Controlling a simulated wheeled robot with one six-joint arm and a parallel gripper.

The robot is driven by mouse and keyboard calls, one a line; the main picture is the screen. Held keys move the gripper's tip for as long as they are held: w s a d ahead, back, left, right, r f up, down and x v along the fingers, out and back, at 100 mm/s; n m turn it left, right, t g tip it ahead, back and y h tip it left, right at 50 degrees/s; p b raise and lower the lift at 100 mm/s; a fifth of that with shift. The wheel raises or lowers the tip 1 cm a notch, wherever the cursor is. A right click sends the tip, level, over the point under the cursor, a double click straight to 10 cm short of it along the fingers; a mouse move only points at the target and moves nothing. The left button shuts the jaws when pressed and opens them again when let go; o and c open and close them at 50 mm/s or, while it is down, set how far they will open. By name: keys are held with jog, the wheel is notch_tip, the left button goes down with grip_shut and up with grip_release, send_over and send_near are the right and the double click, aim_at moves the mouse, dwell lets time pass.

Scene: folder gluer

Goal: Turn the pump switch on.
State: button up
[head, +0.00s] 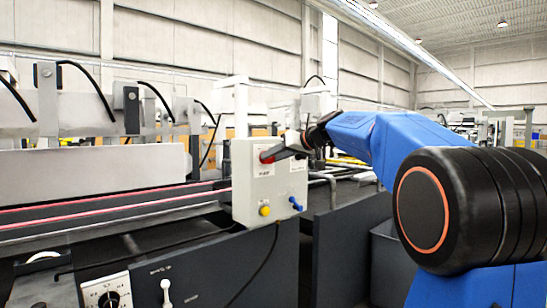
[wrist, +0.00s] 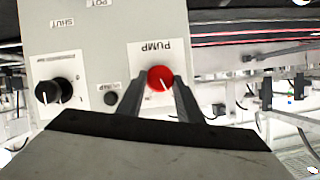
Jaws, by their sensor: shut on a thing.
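The red pump switch (wrist: 161,76) is a round knob with a white pointer line, on a pale grey control box (head: 250,190). Its PUMP label (wrist: 156,46) appears upside down in the wrist view. The pointer line slants down and slightly right in that view. My gripper (wrist: 160,88) has one finger on each side of the knob and is shut on it. In the head view my gripper (head: 286,150) reaches the box's front face from the right, and the red knob (head: 267,156) is partly covered by the fingers.
A black knob (wrist: 55,91) with a white line and a small dark round part (wrist: 111,98) share the panel. Machine rails (head: 110,208) run left; a white-handled valve (head: 166,292) is below.

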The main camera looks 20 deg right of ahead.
jog(key=m+y, duration=0.1)
jog(key=m, duration=0.1)
jog(key=m+y, duration=0.2)
jog(key=m, duration=0.1)
jog(key=m+y, duration=0.1)
jog(key=m, duration=0.2)
jog(key=shift+w+d+f+y, duration=0.15)
jog(key=shift+d+f+y, duration=0.25)
dwell(0.5)
jog(key=o, duration=1)
jog(key=shift+d, duration=0.1)
jog(key=v, duration=1.7)
jog(key=shift+s+d+f, duration=0.1)
jog(key=shift+s+f, duration=0.05)
jog(key=shift+s, duration=0.05)
